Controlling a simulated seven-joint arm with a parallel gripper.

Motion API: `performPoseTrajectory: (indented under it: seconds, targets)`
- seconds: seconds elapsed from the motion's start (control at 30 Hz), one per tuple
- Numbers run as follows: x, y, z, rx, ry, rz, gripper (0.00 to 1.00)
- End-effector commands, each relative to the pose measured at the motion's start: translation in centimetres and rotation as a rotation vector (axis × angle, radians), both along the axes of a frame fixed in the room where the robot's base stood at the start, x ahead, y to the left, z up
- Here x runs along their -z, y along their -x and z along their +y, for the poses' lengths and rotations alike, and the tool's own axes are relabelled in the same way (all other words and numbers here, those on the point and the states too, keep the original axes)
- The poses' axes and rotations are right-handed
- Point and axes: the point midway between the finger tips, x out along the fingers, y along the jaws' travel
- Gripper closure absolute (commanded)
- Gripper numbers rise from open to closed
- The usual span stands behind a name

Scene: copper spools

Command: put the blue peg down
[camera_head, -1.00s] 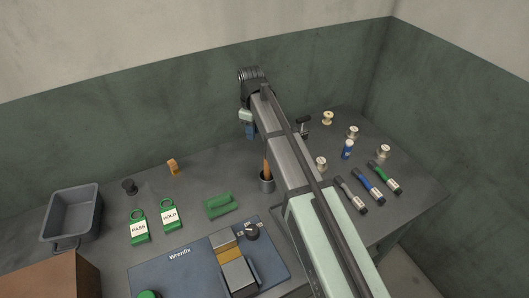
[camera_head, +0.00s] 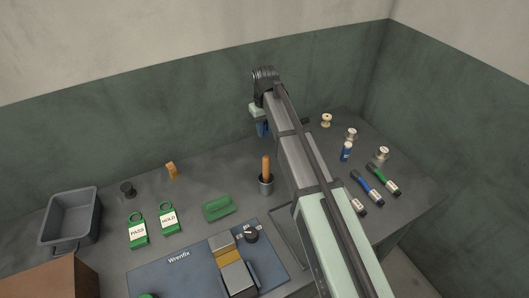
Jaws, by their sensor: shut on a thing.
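My gripper (camera_head: 260,118) is at the far side of the bench, left of my forearm, with its jaws pointing down and partly hidden by my wrist. It is shut on a blue piece that shows just below it, which I take to be the blue peg (camera_head: 263,130). The peg is small and dark here, and I cannot tell whether its lower end touches the bench (camera_head: 215,165).
Right of my arm are several pale spools (camera_head: 326,120), a blue-and-white bottle (camera_head: 346,152) and several marker-like tubes (camera_head: 369,187).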

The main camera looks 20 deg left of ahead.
Motion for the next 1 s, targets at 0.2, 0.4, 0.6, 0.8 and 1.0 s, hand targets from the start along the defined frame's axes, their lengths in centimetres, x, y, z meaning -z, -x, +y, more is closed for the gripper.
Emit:
performPoseTrajectory:
  seconds: [0.2,0.4,0.6,0.8,1.0]
  targets:
    - [3.1,0.1,0.0,0.002,0.001,0.001,1.00]
    - [5.6,0.0,0.0,0.000,0.001,0.001,1.00]
    - [7.0,0.0,0.0,0.000,0.001,0.001,1.00]
    - [9.4,0.0,0.0,-0.001,0.000,0.000,1.00]
    - [9.5,0.0,0.0,-0.001,0.000,0.000,1.00]
